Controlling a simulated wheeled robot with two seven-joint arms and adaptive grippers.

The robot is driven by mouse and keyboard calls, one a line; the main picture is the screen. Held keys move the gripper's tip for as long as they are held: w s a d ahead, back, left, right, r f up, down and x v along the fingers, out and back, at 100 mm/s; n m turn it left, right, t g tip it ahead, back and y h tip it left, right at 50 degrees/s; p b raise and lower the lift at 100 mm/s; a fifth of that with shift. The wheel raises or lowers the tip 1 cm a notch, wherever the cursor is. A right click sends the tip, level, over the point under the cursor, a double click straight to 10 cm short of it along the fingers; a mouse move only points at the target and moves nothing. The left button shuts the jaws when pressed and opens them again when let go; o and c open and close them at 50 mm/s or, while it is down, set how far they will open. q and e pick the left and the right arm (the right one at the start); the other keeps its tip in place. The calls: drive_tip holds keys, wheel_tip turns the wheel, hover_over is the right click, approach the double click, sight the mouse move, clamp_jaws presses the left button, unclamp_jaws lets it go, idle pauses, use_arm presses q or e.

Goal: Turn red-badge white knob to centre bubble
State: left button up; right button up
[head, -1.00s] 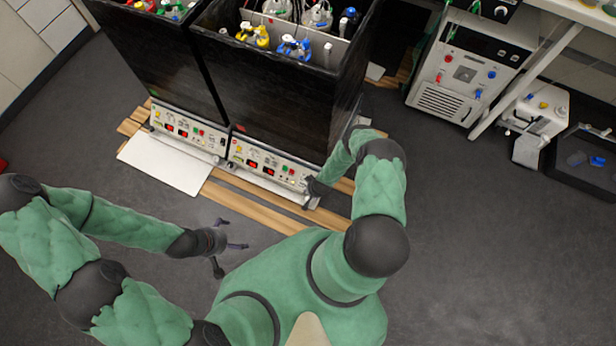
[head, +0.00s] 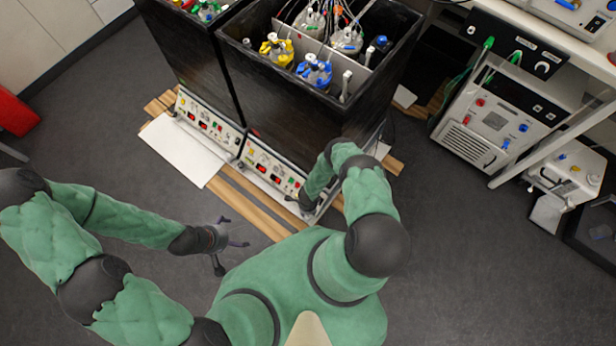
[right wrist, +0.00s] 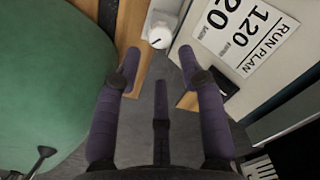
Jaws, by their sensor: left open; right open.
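A white round knob (right wrist: 160,38) with a dark mark shows in the right wrist view, just past and between my fingertips, with a visible gap to them. No red badge or bubble can be made out near it. My right gripper (right wrist: 159,62) is open, its purple fingers spread, with nothing between them. In the head view my right gripper (head: 306,201) is at the low right corner of the right-hand black shaker cabinet (head: 290,115), partly hidden by my arm. My left gripper (head: 230,240) is open and empty above the floor, left of my body.
A white plate (head: 180,150) lies on wooden slats (head: 250,212) before the cabinets. A sheet marked RUN PLAN (right wrist: 245,35) is close by the knob. Flasks stand in the cabinet top. A white instrument (head: 490,125) is at right. Dark floor is free at front right.

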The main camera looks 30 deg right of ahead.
sight(308, 217)
wheel_tip(308, 217, down, 7)
drive_tip(key=b, duration=0.3)
drive_tip(key=shift+b, duration=0.3)
clamp_jaws()
